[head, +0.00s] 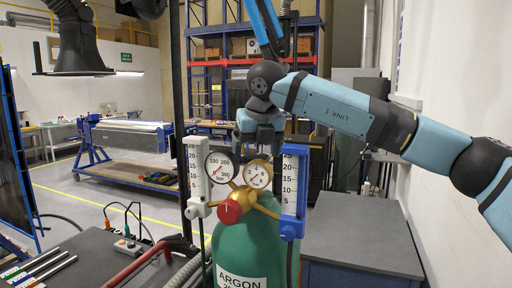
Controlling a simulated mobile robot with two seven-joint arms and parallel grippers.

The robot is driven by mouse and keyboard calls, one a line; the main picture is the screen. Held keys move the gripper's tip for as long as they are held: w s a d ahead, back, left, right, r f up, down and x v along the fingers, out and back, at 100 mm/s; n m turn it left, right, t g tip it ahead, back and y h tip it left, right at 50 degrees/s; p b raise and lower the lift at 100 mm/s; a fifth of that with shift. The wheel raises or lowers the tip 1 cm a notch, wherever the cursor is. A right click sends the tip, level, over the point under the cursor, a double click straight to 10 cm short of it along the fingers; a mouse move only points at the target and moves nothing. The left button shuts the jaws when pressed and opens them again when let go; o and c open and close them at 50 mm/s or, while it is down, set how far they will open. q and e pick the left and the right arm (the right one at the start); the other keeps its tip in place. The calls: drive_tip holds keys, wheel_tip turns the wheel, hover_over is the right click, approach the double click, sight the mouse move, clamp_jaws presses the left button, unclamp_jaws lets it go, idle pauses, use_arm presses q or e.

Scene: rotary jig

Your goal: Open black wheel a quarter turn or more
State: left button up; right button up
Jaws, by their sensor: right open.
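A green argon cylinder (243,250) stands at the centre with a brass regulator (262,213) on top. The regulator carries a red knob (230,208) and two round dial gauges, the left gauge (220,167) and the right gauge (257,174). I cannot make out a black wheel; the gauges and my right gripper cover the area behind the regulator. My right gripper (262,146) comes in from the right and points down just above and behind the gauges. It is open, and its fingertips are mostly hidden. My left gripper is not in view.
A white flow tube (196,172) and a blue-backed flow tube (292,185) flank the gauges closely. A dark bench (95,262) with tools and a red handle (137,265) lies at left. A grey cabinet top (355,235) at right is clear.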

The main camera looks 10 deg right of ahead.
drive_tip(key=shift+w+f, duration=0.2)
drive_tip(key=shift+f, duration=0.25)
drive_tip(key=shift+c, duration=0.3)
drive_tip(key=c, duration=0.9)
